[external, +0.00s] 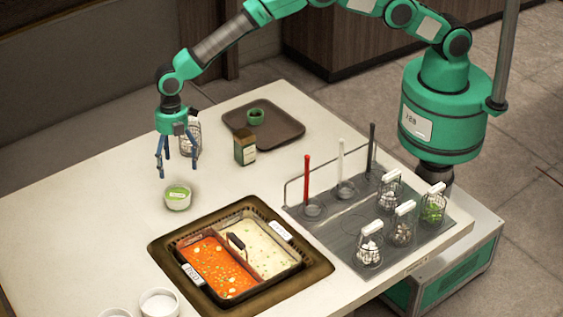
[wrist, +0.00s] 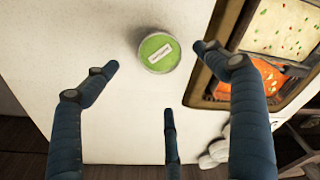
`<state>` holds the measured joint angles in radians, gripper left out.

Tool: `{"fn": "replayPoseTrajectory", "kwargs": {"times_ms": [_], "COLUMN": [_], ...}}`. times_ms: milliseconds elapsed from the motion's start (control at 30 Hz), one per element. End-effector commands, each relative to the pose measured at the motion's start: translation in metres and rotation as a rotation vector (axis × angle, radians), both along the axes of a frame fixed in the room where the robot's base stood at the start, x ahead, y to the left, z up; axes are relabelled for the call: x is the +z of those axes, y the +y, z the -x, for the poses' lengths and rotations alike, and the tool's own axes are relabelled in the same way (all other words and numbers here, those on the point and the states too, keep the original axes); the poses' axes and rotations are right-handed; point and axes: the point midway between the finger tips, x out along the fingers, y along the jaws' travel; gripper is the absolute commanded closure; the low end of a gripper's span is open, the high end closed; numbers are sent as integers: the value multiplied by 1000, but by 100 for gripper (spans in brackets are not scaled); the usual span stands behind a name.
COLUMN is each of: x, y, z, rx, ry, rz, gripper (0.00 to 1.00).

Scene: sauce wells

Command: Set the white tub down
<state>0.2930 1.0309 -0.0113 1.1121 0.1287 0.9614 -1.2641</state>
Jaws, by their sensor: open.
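The white tub (external: 177,199) stands upright on the white table, left of the sauce wells in the external view. It has a green top or contents with a small white label. In the wrist view the tub (wrist: 159,52) is seen from above, beyond my fingertips. My gripper (external: 177,170) is above the tub, with its blue fingers spread open and empty. In the wrist view the fingers of my gripper (wrist: 160,90) are wide apart, and none touches the tub.
A two-part pan of orange and cream sauce (external: 222,271) sits in a brown-rimmed well. A grey rack (external: 340,233) holds ladles and wire baskets. A brown tray (external: 284,133) bears a green cup. A carton (external: 245,147) and a clear jar (external: 190,137) stand nearby. White bowls (external: 158,302) are in front.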

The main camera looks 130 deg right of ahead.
Motion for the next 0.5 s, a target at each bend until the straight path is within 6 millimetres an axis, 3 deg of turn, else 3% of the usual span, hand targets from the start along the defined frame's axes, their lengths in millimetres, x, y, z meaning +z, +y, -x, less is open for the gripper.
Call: {"fn": "replayPoseTrajectory", "kwargs": {"times_ms": [300, 500], "x": [3, 26], "y": [1, 7], "z": [0, 3], "rx": [-1, -19], "ry": [-1, -10], "rz": [1, 4], "gripper": [15, 15]}}
